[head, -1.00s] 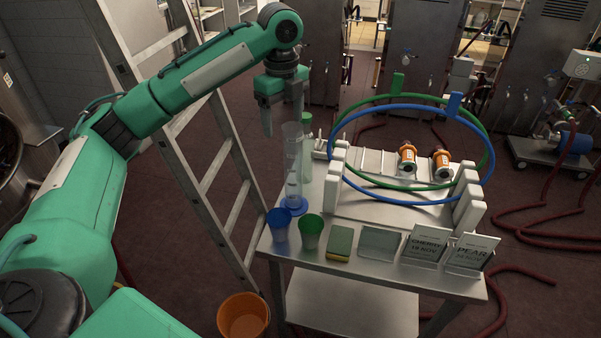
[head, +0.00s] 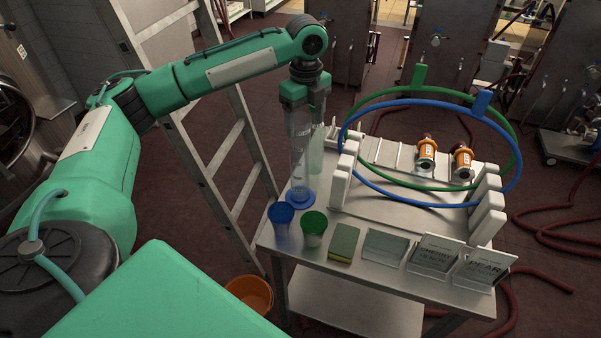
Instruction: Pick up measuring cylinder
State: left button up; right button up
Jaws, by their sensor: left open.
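The measuring cylinder (head: 298,168) is tall and clear with a blue foot, standing upright at the left back of the metal table (head: 305,256). My left gripper (head: 306,102) points down at the cylinder's top end. Its jaws are open, and its fingers overlap the cylinder's upper part in the head view. The fingers hide the rim, and I cannot tell whether they touch the glass. A second clear vessel (head: 317,158) stands close behind and to the right of the cylinder. My right gripper is not in view.
A blue cup (head: 281,219), a green cup (head: 314,228) and a sponge (head: 344,243) stand along the front. A rack (head: 400,212) with blue and green hoops fills the table's right. A ladder (head: 233,150) stands to the left; an orange bucket (head: 250,293) is below.

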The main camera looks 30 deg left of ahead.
aim_at(300, 136)
pick_arm(q)
jog(key=f, duration=0.1)
jog(key=f+p, duration=0.1)
jog(key=s+a+f, duration=0.1)
jog(key=f, duration=0.1)
jog(key=shift+f, duration=0.1)
jog(key=shift+w+f, duration=0.15)
jog(key=shift+f, duration=0.3)
jog(key=shift+d, duration=0.1)
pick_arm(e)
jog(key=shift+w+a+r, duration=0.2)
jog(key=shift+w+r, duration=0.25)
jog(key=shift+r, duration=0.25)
pick_arm(q)
jog(key=c, duration=1.4)
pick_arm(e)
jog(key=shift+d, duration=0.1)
pick_arm(q)
jog(key=shift+r, duration=0.1)
